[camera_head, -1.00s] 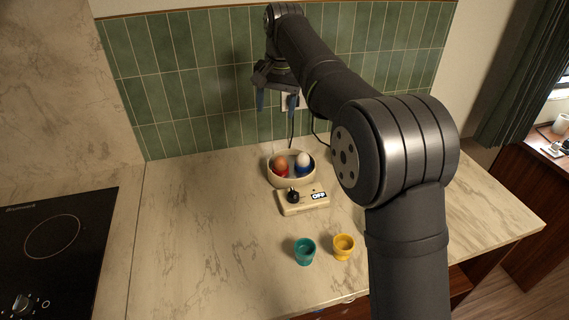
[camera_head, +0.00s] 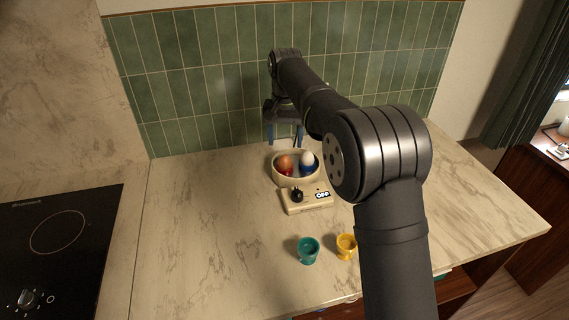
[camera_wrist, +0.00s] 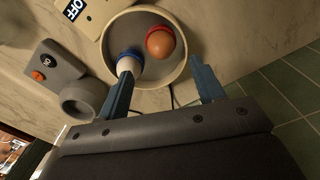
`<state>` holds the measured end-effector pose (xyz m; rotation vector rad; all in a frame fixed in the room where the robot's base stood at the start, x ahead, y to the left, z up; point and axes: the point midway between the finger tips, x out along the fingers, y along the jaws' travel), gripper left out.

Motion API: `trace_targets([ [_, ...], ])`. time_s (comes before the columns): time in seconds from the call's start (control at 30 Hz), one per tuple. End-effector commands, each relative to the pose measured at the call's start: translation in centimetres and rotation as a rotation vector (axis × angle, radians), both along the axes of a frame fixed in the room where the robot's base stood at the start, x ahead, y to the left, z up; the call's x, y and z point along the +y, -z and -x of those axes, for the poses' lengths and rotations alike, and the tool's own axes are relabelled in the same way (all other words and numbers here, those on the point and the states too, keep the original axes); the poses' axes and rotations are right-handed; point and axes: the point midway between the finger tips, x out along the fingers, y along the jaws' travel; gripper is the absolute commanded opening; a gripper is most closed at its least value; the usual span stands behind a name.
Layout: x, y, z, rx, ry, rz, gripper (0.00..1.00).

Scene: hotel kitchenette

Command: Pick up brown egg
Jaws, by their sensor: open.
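The brown egg (camera_head: 285,162) sits in a red holder inside a round cream bowl (camera_head: 274,176) on the counter. In the wrist view the brown egg (camera_wrist: 161,43) lies toward the bowl's far side, beyond my fingertips. A white egg (camera_head: 307,158) in a blue holder stands beside it in the bowl; in the wrist view the white egg (camera_wrist: 130,62) is close to my left finger. My gripper (camera_head: 285,143) is open and empty, with its blue fingers pointing down just above and behind the bowl. In the wrist view the gripper (camera_wrist: 160,82) has its fingers wide apart.
A cream control box (camera_head: 307,202) with a black knob and an OFF label is in front of the bowl. A teal cup (camera_head: 308,250) and a yellow cup (camera_head: 346,246) stand nearer the front. A black hob (camera_head: 60,250) is at left. The green tiled wall (camera_head: 200,90) rises close behind.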

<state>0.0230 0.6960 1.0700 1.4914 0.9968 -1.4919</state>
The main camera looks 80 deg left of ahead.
Motion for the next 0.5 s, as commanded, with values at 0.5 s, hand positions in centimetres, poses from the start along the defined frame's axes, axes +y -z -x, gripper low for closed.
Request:
trace_targets([
  [0.5,-0.2,5.7,0.3,0.0,0.0,0.001,0.62],
])
